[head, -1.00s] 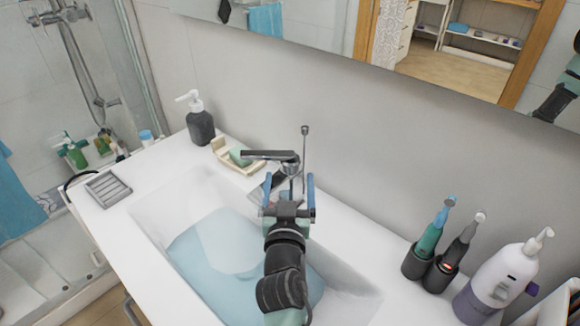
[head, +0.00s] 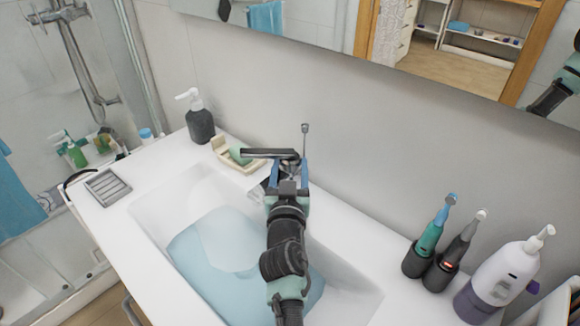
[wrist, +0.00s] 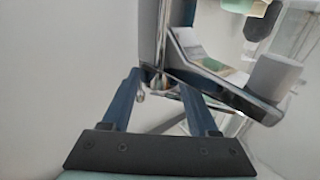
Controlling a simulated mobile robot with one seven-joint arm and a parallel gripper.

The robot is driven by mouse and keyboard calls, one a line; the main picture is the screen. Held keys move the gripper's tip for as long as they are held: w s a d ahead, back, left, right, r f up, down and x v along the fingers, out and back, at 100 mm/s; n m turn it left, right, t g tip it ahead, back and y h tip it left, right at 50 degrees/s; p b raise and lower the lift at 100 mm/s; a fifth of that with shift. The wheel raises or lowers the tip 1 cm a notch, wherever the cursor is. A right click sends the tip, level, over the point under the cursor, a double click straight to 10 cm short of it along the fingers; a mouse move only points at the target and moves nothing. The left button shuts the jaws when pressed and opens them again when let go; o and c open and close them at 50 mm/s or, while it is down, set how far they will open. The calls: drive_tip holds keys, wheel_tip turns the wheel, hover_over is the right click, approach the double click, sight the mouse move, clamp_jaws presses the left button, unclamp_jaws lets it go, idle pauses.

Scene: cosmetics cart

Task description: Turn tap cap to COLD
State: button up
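The tap cap (head: 268,153) is a flat dark metal lever on top of the tap, over the back edge of the sink (head: 160,207). Its handle points left in the head view. In the wrist view the lever (wrist: 217,88) runs from upper middle to lower right. My gripper (head: 288,172) is at the tap, with its two blue fingers on either side of it just below the lever. In the wrist view the gripper (wrist: 160,85) has its fingers apart, with the tap's upper part beyond and between the tips. Contact cannot be told.
A thin metal rod (head: 304,142) stands behind the tap. A soap dish (head: 228,152) with green soap and a dark soap dispenser (head: 199,120) stand left of it. Toothbrushes (head: 433,240) and a white pump bottle (head: 500,275) stand right. Water fills the sink's bottom.

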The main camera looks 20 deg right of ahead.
clamp_jaws()
